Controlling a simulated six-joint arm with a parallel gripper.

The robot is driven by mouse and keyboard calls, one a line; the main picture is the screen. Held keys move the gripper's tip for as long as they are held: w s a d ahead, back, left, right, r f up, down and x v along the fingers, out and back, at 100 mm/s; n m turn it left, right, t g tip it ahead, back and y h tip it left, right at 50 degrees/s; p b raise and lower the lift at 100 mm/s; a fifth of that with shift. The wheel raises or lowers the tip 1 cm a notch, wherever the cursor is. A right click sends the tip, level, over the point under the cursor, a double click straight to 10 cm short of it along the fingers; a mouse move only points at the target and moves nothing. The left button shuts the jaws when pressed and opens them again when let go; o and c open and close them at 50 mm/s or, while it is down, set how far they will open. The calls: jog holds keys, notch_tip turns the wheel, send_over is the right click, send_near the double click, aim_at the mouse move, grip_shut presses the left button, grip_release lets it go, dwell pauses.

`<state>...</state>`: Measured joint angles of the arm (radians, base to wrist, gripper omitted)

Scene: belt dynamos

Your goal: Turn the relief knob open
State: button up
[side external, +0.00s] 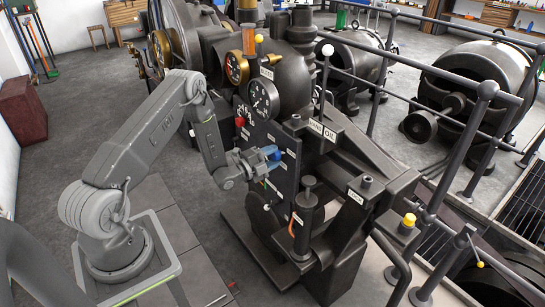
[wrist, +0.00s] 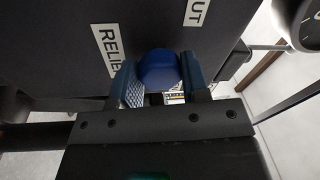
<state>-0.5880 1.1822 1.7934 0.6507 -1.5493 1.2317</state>
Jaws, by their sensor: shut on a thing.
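The relief knob (wrist: 160,70) is blue and rounded, and sits on the dark panel beside a white label reading "RELIE", the rest of it hidden. My gripper (wrist: 158,85) has its two blue fingers on either side of the knob, shut on it. In the side view the blue fingertips of my gripper (side external: 270,158) reach the face of the dark panel (side external: 284,142), and a bit of the blue knob (side external: 277,155) shows between them. How far the knob is turned cannot be told.
A red knob (side external: 240,121) stands on the panel up and left of my gripper, below a round gauge (side external: 263,98). A lever with a white ball (side external: 327,50) rises behind. Dark railings (side external: 440,75) run along the right.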

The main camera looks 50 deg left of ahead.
jog(key=o, duration=0.9)
jog(key=shift+s, duration=0.1)
jog(key=s+a+f, duration=0.1)
jog(key=s, duration=1.2)
jog(key=shift+s+f, duration=0.25)
jog(key=w+d+r+n+g+y, duration=0.2)
jog(key=w+r+n+g, duration=0.15)
jog(key=r, duration=0.55)
jog(key=w+d+r+n+g+y, duration=0.2)
jog(key=w+d+r+n+g, duration=0.15)
jog(key=r, duration=0.55)
jog(key=s+d+r+n+g+h, duration=0.1)
jog(key=s+d+r+n+g, duration=0.2)
jog(key=s+d, duration=0.5)
jog(key=s+d+r+n+g+h, duration=0.1)
jog(key=s+d+r+n+g, duration=0.2)
jog(key=s, duration=1.1)
jog(key=d+r+n, duration=0.3)
jog(key=d+r, duration=0.2)
jog(key=shift+g+h, duration=0.3)
